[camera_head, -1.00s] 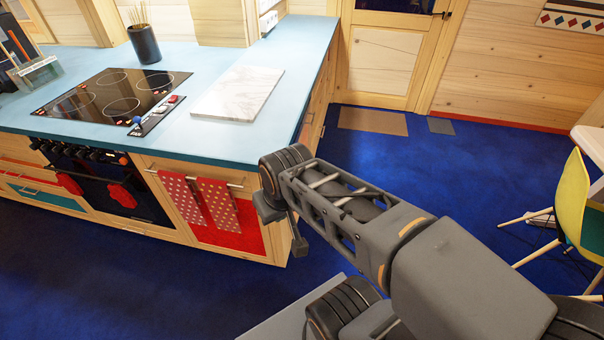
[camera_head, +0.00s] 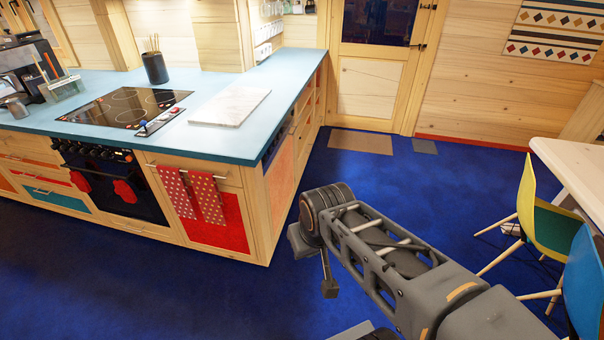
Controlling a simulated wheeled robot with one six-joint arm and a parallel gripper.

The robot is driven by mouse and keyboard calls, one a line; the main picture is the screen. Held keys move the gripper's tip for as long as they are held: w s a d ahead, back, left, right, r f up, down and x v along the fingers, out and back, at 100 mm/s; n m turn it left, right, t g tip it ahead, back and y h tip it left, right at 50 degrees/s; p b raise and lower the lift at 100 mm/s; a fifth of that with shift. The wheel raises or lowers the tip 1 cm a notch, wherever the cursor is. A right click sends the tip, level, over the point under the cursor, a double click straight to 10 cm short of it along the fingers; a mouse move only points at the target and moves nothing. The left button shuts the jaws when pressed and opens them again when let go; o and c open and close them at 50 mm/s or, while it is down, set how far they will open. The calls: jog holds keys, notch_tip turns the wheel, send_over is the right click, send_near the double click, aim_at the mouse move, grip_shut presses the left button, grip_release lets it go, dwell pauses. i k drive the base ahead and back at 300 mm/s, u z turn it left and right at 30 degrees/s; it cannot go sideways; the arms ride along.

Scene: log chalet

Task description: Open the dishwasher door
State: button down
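The counter's right side shows a narrow dark panel (camera_head: 272,150) above a reddish front (camera_head: 281,174). This looks like the dishwasher, seen at a steep angle; its door appears shut. My arm reaches in from the lower right, with its far joint over the floor to the right of the counter corner. A small dark part of my arm hangs below that joint, apart from the counter. I cannot make out the gripper's fingertips or whether they are open or shut.
An oven (camera_head: 112,183) and two red dotted towels (camera_head: 192,196) are on the counter's front. A cooktop (camera_head: 127,107) and white board (camera_head: 230,106) lie on top. Blue floor (camera_head: 390,185) is clear toward the door. A yellow chair (camera_head: 528,200) and white table (camera_head: 572,165) stand right.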

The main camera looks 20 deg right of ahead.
aim_at(278, 172)
jog(key=z, duration=0.65)
jog(key=i, duration=1.3)
jog(key=u, duration=0.5)
jog(key=k, duration=0.4)
jog(key=z, duration=0.75)
jog(key=i, duration=1.6)
jog(key=u, duration=0.95)
